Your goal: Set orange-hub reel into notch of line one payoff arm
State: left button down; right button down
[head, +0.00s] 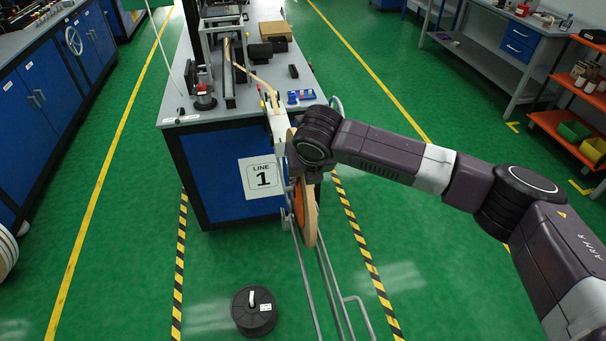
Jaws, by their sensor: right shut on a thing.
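The reel (309,218), a tan and orange disc, shows nearly edge-on in front of the right side of the LINE 1 bench (215,170). My right gripper (292,168) is shut on it at its upper part, and it hangs upright above the floor. The pale payoff arm (278,124) reaches out from the bench's front right corner, just above and left of the gripper. The notch and the reel's hub are largely hidden, so I cannot tell whether they touch. My left gripper is out of view.
A black reel (254,311) lies on the green floor in front of the bench. Grey metal rails (317,290) run along the floor below the held reel. Hazard-striped tape (180,250) borders this area. An orange shelf (560,125) stands at the right.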

jog(key=shift+w+f, duration=0.1)
jog(key=shift+f, duration=0.1)
jog(key=shift+f, duration=0.15)
dwell(0.3)
jog(key=shift+f+b, duration=0.7)
jog(key=shift+f, duration=1.65)
jog(key=shift+f, duration=0.2)
jog(key=shift+f, duration=0.35)
jog(key=shift+f, duration=0.35)
jog(key=shift+f, duration=0.6)
jog(key=shift+f+b, duration=0.35)
jog(key=shift+f, duration=0.5)
